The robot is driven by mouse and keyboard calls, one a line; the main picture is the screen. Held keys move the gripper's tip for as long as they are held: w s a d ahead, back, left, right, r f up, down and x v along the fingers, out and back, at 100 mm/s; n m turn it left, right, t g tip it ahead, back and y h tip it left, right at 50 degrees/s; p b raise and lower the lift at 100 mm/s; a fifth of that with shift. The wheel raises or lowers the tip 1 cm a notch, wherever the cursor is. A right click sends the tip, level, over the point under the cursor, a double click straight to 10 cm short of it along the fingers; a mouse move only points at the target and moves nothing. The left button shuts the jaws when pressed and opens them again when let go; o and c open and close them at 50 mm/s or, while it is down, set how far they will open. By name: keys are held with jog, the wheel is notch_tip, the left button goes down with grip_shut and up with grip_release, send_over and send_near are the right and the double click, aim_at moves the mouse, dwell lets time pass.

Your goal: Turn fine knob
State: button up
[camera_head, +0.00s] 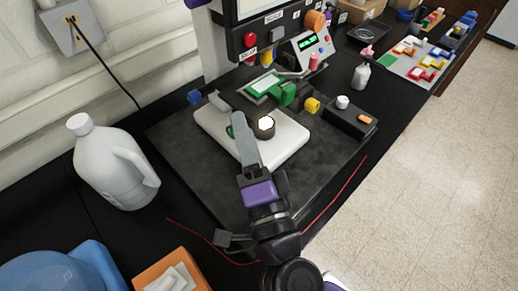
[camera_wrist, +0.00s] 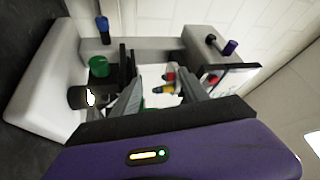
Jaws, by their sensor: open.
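A microscope-like device with a white base (camera_head: 290,143) stands on a dark mat. Its lit round lamp (camera_head: 265,125) also shows in the wrist view (camera_wrist: 80,97). A green knob (camera_wrist: 98,66) and a blue knob (camera_wrist: 102,28) sit at the left in the wrist view. In the head view a blue knob (camera_head: 194,97) is at the left and a yellow knob (camera_head: 312,105) at the right. No label shows which is the fine knob. My gripper (camera_head: 241,124) is above the base, beside the lamp. Its fingers (camera_wrist: 163,88) are apart in the wrist view, with nothing held between them.
A white jug (camera_head: 110,165) stands left of the mat. An orange box (camera_head: 170,273) and a blue object (camera_head: 60,272) are at the front left. A black box (camera_head: 350,120) is right of the base. A panel with buttons (camera_head: 310,45) stands behind.

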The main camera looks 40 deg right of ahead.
jog(key=shift+s+a+r+n+t+y, duration=0.25)
jog(key=shift+s+n+t, duration=0.2)
jog(key=shift+s+n, duration=0.4)
jog(key=shift+s+a+r+n+t+y, duration=0.15)
jog(key=shift+s+n+t+y, duration=0.25)
jog(key=shift+s+n, duration=0.45)
jog(key=shift+d, duration=0.1)
